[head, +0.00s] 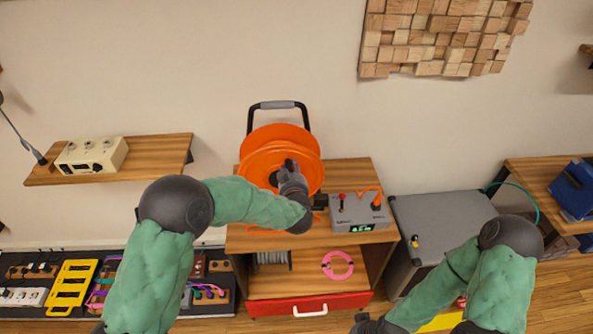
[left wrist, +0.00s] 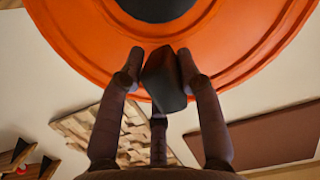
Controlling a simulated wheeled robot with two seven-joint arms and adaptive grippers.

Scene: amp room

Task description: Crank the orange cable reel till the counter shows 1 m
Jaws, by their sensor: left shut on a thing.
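The orange cable reel (head: 262,148) stands upright on the wooden cabinet, with a black frame and a grey-topped carrying handle. My left gripper (head: 288,166) is in front of the reel's face and hides part of it. In the left wrist view its fingers are shut on the dark crank handle (left wrist: 166,82), with the reel's orange flange (left wrist: 90,50) right behind. The counter (head: 361,228) is a grey box to the right of the reel; its green digits are too small to read surely. My right gripper (head: 372,325) is low at the bottom edge, partly cut off.
The wooden cabinet (head: 345,172) has a pink cable coil (head: 337,265) on its shelf and a red drawer (head: 340,302) below. A grey case (head: 440,212) stands to the right. A wall shelf (head: 150,160) with a cream device is at left.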

